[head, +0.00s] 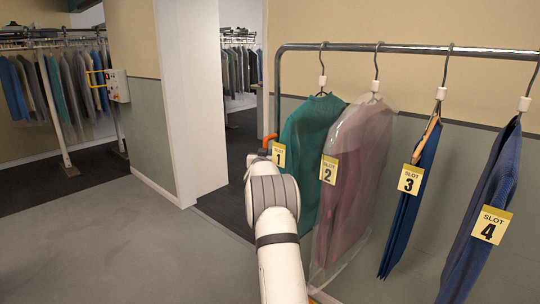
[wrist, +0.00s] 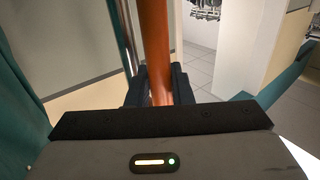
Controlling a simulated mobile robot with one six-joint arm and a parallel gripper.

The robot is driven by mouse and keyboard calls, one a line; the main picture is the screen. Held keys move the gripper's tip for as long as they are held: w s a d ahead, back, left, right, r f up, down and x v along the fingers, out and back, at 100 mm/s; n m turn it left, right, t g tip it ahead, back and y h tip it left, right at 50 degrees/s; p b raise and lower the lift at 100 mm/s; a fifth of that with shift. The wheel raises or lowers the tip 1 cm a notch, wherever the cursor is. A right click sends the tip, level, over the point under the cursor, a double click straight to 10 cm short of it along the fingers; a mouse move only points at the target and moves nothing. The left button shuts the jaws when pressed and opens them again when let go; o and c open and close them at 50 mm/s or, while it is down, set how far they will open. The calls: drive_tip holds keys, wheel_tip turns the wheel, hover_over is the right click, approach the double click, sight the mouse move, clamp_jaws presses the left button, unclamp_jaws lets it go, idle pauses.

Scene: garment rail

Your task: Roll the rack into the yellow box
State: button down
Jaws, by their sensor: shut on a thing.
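The rack (head: 400,49) is a grey metal rail on an upright at its left end, with several garments on hangers and yellow slot tags 1 to 4. An orange handle (wrist: 155,45) stands upright in the wrist view, and a bit of it shows in the head view (head: 268,141). My gripper (wrist: 158,88) is shut on the orange handle, one dark finger on each side. In the head view my arm hides most of the grip.
Grey floor (head: 110,240) is clear at the left. A white pillar (head: 175,95) and a doorway stand beyond my arm. More garment rails (head: 60,85) stand at the back left, near a wall box (head: 117,86) with a yellow handle. A wall runs behind the rack.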

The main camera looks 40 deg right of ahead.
drive_tip(key=shift+w+a+f, duration=0.1)
drive_tip(key=shift+a+f, duration=0.1)
drive_tip(key=shift+f, duration=0.1)
drive_tip(key=c, duration=1.5)
unclamp_jaws()
drive_tip(key=shift+s+r, duration=0.15)
drive_tip(key=shift+s, duration=0.05)
drive_tip(key=shift+o, duration=0.8)
drive_tip(key=shift+s+d+r, duration=0.1)
drive_tip(key=shift+s+d, duration=0.05)
drive_tip(key=shift+d, duration=0.1)
drive_tip(key=b+v, duration=0.2)
drive_tip(key=v, duration=0.5)
drive_tip(key=shift+s+a, duration=0.25)
drive_tip(key=shift+a, duration=0.05)
